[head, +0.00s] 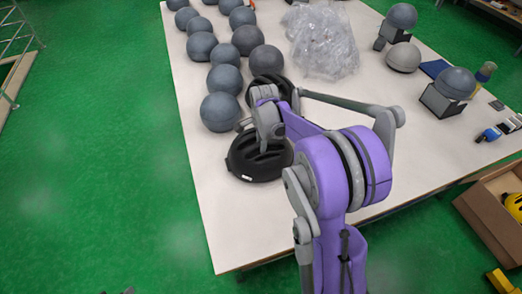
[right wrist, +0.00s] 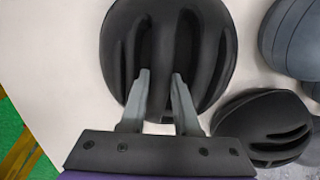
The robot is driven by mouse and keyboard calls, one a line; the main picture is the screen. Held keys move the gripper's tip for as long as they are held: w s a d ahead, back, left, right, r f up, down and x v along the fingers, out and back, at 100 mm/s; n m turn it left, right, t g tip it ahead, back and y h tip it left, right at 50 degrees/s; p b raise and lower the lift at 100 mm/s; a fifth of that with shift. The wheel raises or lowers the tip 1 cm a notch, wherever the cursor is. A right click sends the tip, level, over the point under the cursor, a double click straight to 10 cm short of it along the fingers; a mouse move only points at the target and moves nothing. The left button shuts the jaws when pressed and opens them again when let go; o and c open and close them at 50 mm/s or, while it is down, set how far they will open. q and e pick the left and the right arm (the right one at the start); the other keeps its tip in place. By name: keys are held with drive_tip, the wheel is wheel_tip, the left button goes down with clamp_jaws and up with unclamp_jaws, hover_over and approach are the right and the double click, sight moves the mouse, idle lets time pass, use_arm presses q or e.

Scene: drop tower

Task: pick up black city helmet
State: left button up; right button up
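A black city helmet (head: 258,160) with vent grooves lies on the white table, partly covered by my right arm in the head view. In the right wrist view the helmet (right wrist: 168,30) fills the top middle. My right gripper (right wrist: 160,75) has its two fingers apart, with their tips over the helmet's near part and black shell showing between them. Whether the fingers touch the shell cannot be told. In the head view the right gripper (head: 242,125) is mostly hidden by its own wrist. A second black helmet (head: 270,86) lies farther back and shows at right in the wrist view (right wrist: 264,126). My left gripper is not in view.
Several grey balls (head: 221,111) stand in rows behind the helmets on the white table (head: 210,175). A heap of clear plastic (head: 322,42) lies at the back middle. Grey balls on black stands (head: 452,85) are at right. The table's front left is clear.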

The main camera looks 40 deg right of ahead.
clamp_jaws()
idle(1.2)
